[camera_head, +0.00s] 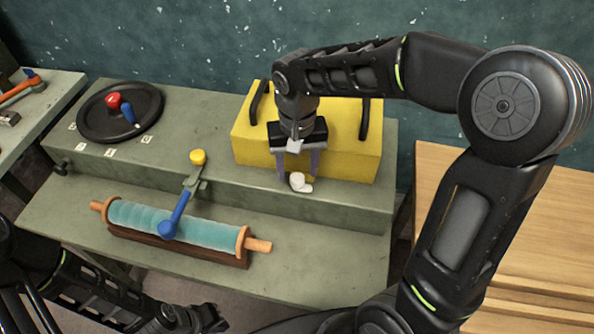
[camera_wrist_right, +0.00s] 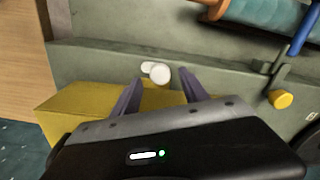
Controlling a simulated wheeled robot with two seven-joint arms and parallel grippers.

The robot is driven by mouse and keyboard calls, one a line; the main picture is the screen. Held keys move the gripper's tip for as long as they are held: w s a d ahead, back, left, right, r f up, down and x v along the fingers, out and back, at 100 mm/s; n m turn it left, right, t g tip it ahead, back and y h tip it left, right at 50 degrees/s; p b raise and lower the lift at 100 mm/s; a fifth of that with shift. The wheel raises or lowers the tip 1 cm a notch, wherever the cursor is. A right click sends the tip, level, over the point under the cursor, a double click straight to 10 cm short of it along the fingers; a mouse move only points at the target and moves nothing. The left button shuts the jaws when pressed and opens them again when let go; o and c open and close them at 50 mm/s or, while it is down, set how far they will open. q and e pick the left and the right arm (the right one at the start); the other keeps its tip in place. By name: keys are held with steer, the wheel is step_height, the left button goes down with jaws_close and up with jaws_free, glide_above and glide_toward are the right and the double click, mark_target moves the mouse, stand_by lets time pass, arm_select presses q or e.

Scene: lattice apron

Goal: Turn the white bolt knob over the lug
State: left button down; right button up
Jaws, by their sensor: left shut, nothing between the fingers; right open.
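The white bolt knob (camera_head: 297,181) is on the front of the green bench's raised step, below the yellow box. In the right wrist view the round knob (camera_wrist_right: 160,74) has a small pale piece (camera_wrist_right: 147,66) beside it; I cannot tell whether that is the lug. My right gripper (camera_head: 297,171) is open and points down at the knob. In the right wrist view its purple fingers (camera_wrist_right: 160,80) are on either side of the knob, with no clear contact. My left gripper (camera_head: 207,318) is shut and empty at the bottom edge, away from the knob.
The yellow box (camera_head: 348,150) with black handles stands behind the knob. A blue-handled lever (camera_head: 178,212) with a yellow end crosses the teal roller (camera_head: 140,218) to the left. A black dial (camera_head: 93,113) is at the back left. A wooden table (camera_head: 530,220) is at right.

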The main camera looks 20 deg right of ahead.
mark_target(296, 179)
steer(key=shift+f, duration=1.15)
jaws_close()
